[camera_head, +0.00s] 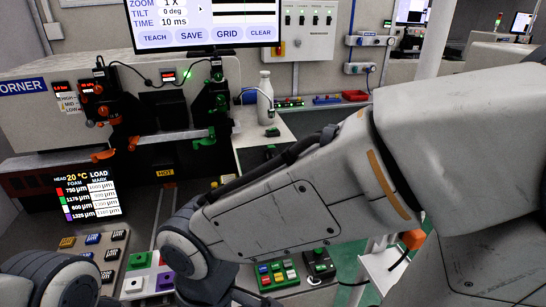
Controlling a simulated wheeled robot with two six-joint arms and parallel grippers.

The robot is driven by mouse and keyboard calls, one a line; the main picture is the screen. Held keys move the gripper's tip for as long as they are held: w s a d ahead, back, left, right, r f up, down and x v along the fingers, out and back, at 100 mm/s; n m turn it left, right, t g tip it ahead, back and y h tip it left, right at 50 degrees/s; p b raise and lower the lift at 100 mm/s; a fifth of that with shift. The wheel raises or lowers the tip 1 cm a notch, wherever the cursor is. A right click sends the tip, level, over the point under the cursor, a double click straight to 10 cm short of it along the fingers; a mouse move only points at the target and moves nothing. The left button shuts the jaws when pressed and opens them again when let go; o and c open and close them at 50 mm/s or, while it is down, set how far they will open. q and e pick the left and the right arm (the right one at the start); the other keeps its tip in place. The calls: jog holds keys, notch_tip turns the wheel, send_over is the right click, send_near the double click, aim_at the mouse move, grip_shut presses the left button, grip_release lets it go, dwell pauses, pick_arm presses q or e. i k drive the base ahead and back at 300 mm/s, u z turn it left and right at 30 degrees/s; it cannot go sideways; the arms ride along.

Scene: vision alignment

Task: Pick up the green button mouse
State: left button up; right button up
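I cannot tell for sure which item is the green button mouse. A small dark device with a green top (272,132) lies on the white side table, below the white bottle. A dark control box with a green button (319,262) stands at the lower middle, right of a green key panel. My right arm reaches across from the right, and its lower end leaves the bottom edge. Part of my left arm shows at the bottom left corner. Neither gripper is in view.
A button panel (138,262) with green, white, red and purple keys is partly hidden by my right arm. A green key panel (277,275) with coloured keys sits right of it. A white bottle (265,98) stands on the side table (247,135). A machine with a monitor (205,22) fills the back left.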

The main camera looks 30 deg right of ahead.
aim_at(270, 154)
jog(key=u, duration=0.5)
jog(key=k, duration=1.15)
jog(key=z, duration=0.15)
jog(key=i, duration=0.85)
jog(key=z, duration=0.55)
jog(key=i, duration=0.9)
jog(key=u, duration=0.15)
